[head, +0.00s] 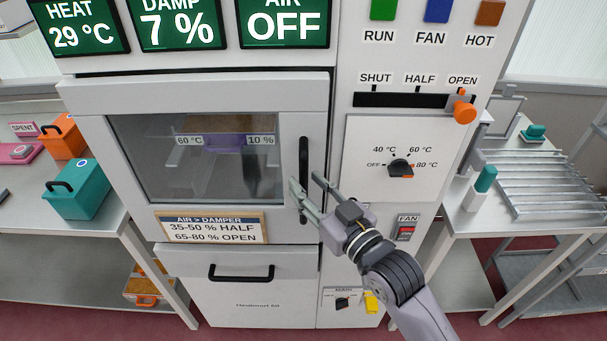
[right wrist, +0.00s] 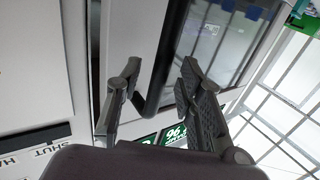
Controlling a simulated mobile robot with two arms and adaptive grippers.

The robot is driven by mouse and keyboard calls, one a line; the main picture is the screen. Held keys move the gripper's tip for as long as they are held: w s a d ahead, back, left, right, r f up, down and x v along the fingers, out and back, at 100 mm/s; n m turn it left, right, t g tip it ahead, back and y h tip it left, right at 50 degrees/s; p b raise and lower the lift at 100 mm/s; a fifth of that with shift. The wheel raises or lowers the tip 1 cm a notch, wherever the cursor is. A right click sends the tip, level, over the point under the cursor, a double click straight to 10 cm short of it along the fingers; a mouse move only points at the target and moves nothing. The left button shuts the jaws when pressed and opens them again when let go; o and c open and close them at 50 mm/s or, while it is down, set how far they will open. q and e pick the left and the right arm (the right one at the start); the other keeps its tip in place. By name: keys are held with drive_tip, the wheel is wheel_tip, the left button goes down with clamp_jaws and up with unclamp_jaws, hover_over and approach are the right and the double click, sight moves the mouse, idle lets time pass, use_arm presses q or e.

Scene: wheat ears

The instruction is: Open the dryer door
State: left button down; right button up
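The dryer door (head: 319,110) is a pale panel with a window, and it looks closed against the dryer body. Its black vertical handle (head: 304,150) is on the door's right side; the handle also shows in the right wrist view (right wrist: 158,75). My right gripper (head: 305,183) is at the lower part of the handle. Its fingers are apart, one on each side of the handle in the right wrist view (right wrist: 160,66), with gaps visible there. The fingers partly hide the handle's lower end in the head view. My left gripper is not in view.
An orange air lever (head: 464,107) sits at OPEN, and a heat knob (head: 400,168) is right of the door. A drawer handle (head: 241,273) is below. Side tables hold a teal box (head: 78,190) at left and a metal rack (head: 550,180) at right.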

drive_tip(key=shift+x, duration=1.15)
drive_tip(key=shift+c, duration=0.4)
clamp_jaws()
